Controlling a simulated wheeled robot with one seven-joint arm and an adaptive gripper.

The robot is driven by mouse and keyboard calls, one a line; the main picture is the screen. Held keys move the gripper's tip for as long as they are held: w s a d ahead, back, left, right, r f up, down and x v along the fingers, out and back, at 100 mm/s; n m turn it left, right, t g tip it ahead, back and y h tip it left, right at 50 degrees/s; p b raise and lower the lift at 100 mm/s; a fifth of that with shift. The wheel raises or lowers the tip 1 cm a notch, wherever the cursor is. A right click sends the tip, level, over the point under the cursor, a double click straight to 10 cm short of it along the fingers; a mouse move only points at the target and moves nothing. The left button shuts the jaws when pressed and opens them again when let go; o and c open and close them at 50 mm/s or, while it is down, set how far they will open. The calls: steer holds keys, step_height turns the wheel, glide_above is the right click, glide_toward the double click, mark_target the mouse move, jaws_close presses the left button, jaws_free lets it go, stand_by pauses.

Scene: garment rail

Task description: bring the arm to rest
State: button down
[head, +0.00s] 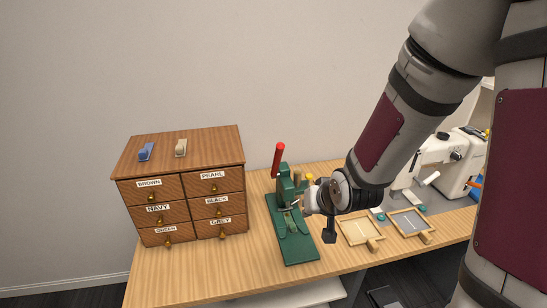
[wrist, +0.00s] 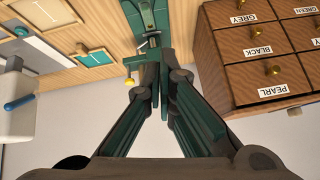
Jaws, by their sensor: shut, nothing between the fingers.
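My gripper (wrist: 160,68) is shut and empty, its two fingers meeting at the tips in the wrist view. In the head view my arm reaches in from the right, and its end is beside the green press (head: 291,225) on the table; the fingers there are small and partly hidden. The press has a red-handled lever (head: 278,160) standing up and a green base plate. In the wrist view the press (wrist: 147,18) shows just beyond my fingertips. I cannot tell whether they touch it.
A wooden drawer cabinet (head: 193,213) with labelled drawers stands left, a blue clip (head: 146,152) and a beige clip (head: 181,148) on top. Two shallow wooden trays (head: 360,231) (head: 411,222) lie right of the press. A white sewing machine (head: 455,165) stands behind my arm. The table's front left is clear.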

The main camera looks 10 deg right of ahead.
steer(key=s+r+n+g+h, duration=0.1)
steer(key=s+r, duration=0.7)
steer(key=r, duration=0.5)
steer(key=s+a+r+n+g, duration=0.1)
steer(key=s+r, duration=0.7)
steer(key=s, duration=0.5)
steer(key=shift+s+a, duration=0.15)
steer(key=shift+a, duration=0.05)
